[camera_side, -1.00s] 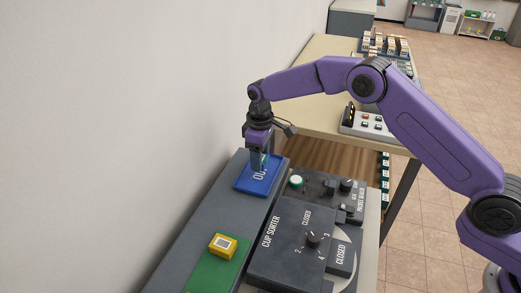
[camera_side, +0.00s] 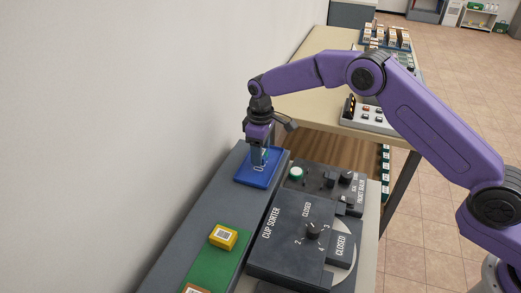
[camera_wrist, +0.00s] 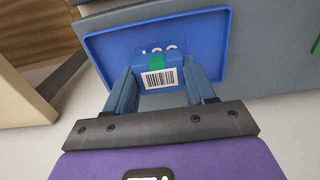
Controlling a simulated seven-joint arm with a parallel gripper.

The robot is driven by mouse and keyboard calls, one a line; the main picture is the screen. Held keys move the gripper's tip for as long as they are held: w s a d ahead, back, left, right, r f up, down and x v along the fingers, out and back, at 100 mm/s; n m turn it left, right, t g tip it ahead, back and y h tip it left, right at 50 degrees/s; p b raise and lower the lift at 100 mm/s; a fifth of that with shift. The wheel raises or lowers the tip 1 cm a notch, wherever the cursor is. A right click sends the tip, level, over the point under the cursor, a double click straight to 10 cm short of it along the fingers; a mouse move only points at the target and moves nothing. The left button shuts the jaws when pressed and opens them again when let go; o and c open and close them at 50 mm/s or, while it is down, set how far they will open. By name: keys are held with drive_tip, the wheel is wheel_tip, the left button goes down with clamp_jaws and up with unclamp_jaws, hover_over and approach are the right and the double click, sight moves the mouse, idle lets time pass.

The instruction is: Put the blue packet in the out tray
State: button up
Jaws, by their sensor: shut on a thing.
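The out tray (camera_side: 262,181) is a shallow blue tray with white lettering, at the far end of the grey counter by the wall. It also shows in the wrist view (camera_wrist: 112,54). My gripper (camera_side: 258,164) points down over the tray. In the wrist view my gripper (camera_wrist: 158,72) is shut on the blue packet (camera_wrist: 143,64), one finger at each side. The packet has a white barcode label and a green strip. It lies within the tray's outline and covers part of the lettering. In the side view the fingers mostly hide it. I cannot tell whether it touches the tray floor.
A yellow packet (camera_side: 222,237) with a white label sits on a green mat (camera_side: 212,265) nearer the camera. The dark cup sorter (camera_side: 285,245) and packet sealer panel (camera_side: 320,182) stand right of the tray. The wall is close on the left.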

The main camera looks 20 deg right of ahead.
drive_tip(key=shift+f, duration=1.2)
idle(0.3)
drive_tip(key=o, duration=1.4)
drive_tip(key=shift+c, duration=0.2)
drive_tip(key=shift+r, duration=0.1)
drive_tip(key=shift+r, duration=2.9)
